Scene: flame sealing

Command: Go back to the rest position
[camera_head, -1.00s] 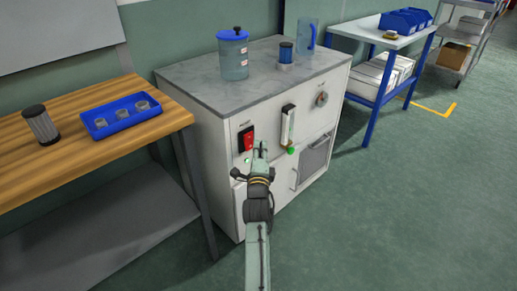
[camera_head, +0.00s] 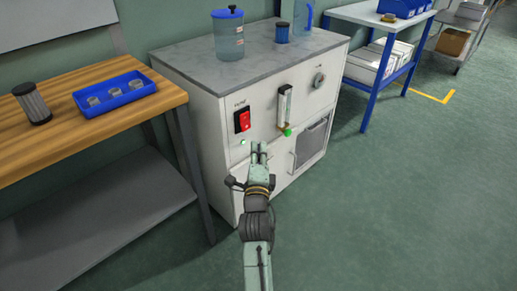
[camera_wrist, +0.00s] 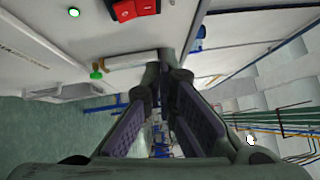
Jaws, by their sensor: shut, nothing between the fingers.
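My gripper (camera_head: 259,150) is shut and empty. In the head view it stands in front of the white cabinet (camera_head: 215,130), below the red switch (camera_head: 243,119); a gap to the panel is hard to judge. In the wrist view the fingers (camera_wrist: 165,75) come together at the tips with nothing between them. The red switch (camera_wrist: 133,8) and a lit green lamp (camera_wrist: 74,13) show at the top of that view. The flow tube (camera_head: 285,104) with a green knob (camera_head: 287,132) is on the panel right of the gripper.
A blue-lidded jar (camera_head: 229,38) and a small blue-topped cylinder (camera_head: 282,33) stand on the cabinet. A wooden bench (camera_head: 60,135) with a blue tray (camera_head: 101,97) and a dark filter (camera_head: 32,104) is left. A blue-legged table (camera_head: 366,20) is right. The floor at right (camera_head: 420,200) is clear.

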